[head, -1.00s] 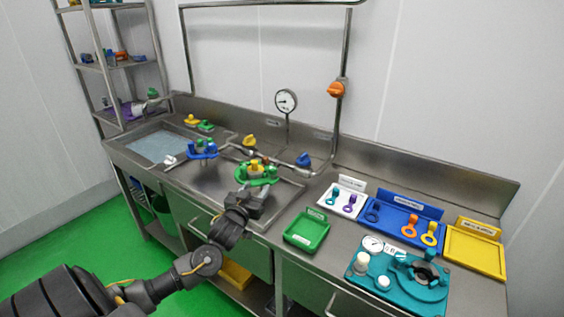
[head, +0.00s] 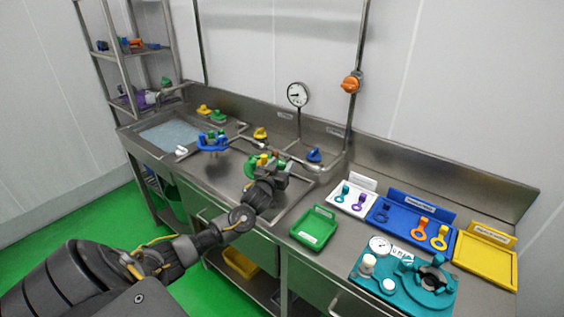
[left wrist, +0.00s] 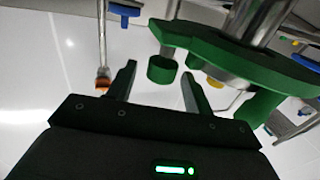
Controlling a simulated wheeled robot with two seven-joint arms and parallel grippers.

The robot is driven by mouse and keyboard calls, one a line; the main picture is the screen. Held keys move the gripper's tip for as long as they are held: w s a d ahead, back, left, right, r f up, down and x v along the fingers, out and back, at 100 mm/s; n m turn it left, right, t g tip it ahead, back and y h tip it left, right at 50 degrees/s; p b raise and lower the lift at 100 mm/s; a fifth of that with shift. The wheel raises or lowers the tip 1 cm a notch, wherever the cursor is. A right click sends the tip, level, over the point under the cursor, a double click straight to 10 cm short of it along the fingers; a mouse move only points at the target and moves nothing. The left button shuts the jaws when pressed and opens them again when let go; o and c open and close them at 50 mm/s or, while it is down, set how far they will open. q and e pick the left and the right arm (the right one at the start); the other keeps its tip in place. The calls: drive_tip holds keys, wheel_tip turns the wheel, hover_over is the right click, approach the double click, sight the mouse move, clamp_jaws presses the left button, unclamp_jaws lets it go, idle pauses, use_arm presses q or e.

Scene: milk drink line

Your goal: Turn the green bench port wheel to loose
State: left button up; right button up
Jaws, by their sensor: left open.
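The green bench port wheel (head: 251,168) sits at the sink bench, with a yellow part (head: 263,158) on top. In the head view my left gripper (head: 276,167) is right beside it and hides its right part. In the left wrist view the green wheel (left wrist: 228,48) is large and close, around a metal stem. A green peg (left wrist: 161,70) of it shows between the two spread fingers of my left gripper (left wrist: 158,84). The gripper is open; I cannot tell whether either finger touches the peg. My right gripper is not in view.
A blue wheel (head: 213,144) stands to the left, and yellow (head: 260,134) and blue (head: 314,155) handles behind on the pipes. A gauge (head: 297,95) rises at the back. A green tray (head: 314,228) lies to the right, with other trays and a teal panel (head: 366,290) beyond.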

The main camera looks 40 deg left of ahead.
use_arm(q)
drive_tip(key=shift+w+a, duration=0.25)
drive_tip(key=shift+w, duration=0.45)
drive_tip(key=shift+c, duration=0.4)
drive_tip(key=c, duration=0.9)
drive_tip(key=shift+n+y, duration=0.3)
drive_tip(key=shift+d+y, duration=0.1)
drive_tip(key=shift+y, duration=0.2)
drive_tip(key=n+g+y, duration=0.2)
drive_tip(key=n+y, duration=0.1)
drive_tip(key=y, duration=0.1)
drive_tip(key=shift+f, duration=0.1)
drive_tip(key=shift+n+g+y, duration=1.1)
drive_tip(key=shift+g+y, duration=0.2)
